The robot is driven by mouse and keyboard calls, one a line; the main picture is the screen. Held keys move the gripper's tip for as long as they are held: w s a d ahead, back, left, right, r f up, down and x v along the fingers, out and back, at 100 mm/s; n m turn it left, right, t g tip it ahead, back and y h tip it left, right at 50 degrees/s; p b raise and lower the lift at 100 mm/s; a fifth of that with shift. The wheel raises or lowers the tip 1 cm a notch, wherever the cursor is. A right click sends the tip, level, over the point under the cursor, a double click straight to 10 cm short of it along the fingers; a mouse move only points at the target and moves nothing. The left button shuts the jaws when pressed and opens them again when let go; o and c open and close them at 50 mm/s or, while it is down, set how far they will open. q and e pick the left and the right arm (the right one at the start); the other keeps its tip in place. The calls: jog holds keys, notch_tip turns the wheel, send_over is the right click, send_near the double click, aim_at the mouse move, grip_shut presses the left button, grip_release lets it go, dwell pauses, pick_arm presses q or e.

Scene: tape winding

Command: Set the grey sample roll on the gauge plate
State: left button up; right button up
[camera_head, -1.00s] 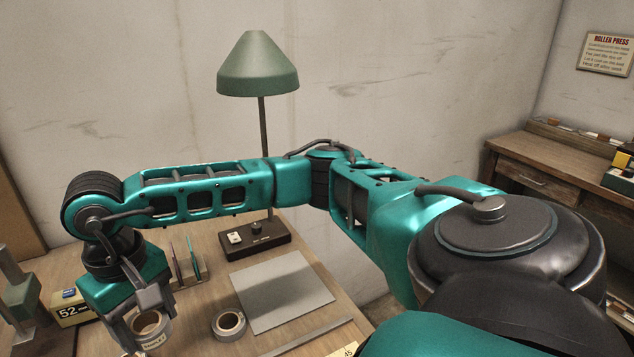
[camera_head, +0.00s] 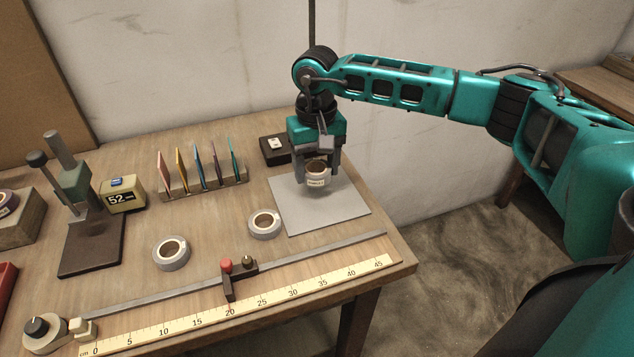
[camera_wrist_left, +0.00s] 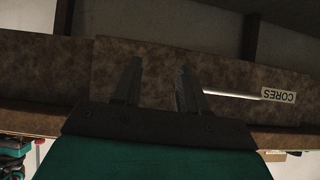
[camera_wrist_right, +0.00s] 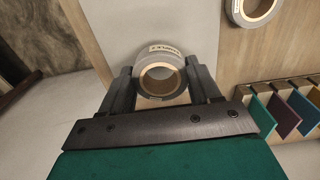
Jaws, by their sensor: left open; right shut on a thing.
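The grey sample roll (camera_head: 316,179) has a pale label and a tan core. My right gripper (camera_head: 316,170) is shut on it over the grey sheet (camera_head: 345,207); I cannot tell whether its underside touches the sheet. In the right wrist view the roll (camera_wrist_right: 162,82) sits between the two fingers (camera_wrist_right: 160,68). The thickness gauge (camera_head: 75,185) stands at the table's left on a flat dark brown plate (camera_head: 92,250), which is bare at the front. My left gripper (camera_wrist_left: 157,75) is open and empty in the left wrist view.
Two loose grey rolls (camera_head: 171,253) (camera_head: 264,224) lie on the table between gauge and sheet. A rack of coloured cards (camera_head: 205,182) and a "52" display (camera_head: 121,196) stand behind. A rail with a red-knobbed slider (camera_head: 227,267) and a ruler (camera_head: 235,308) run along the front.

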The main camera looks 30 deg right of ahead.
aim_at(316, 194)
jog(key=shift+f, duration=2.1)
jog(key=shift+f, duration=0.1)
jog(key=shift+f+b, duration=0.15)
jog(key=shift+b, duration=0.2)
jog(key=o, duration=1.1)
